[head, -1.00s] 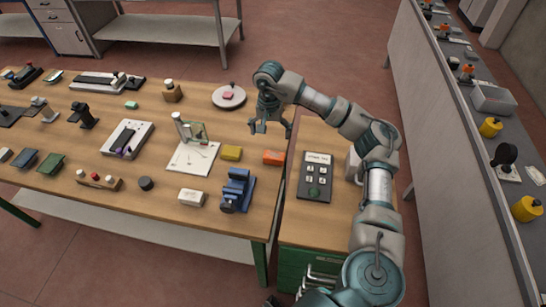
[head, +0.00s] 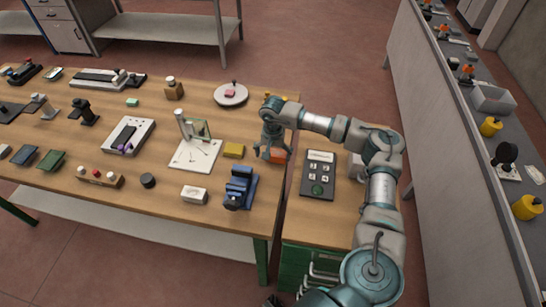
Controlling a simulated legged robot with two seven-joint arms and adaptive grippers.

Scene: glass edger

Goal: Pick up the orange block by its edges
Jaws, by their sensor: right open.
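The orange block (head: 278,155) lies near the right edge of the wooden table (head: 235,215). My right gripper (head: 272,155) is directly over it, pointing down, with its open fingers around or just in front of the block. The fingers hide part of the block, and I cannot tell whether they touch it. My left gripper is not in view.
A yellow block (head: 233,150) lies just left of the gripper. A blue vise-like tool (head: 240,188) stands in front. A grey keypad panel (head: 318,175) lies to the right on the side cabinet. A round grey plate (head: 231,95) lies behind.

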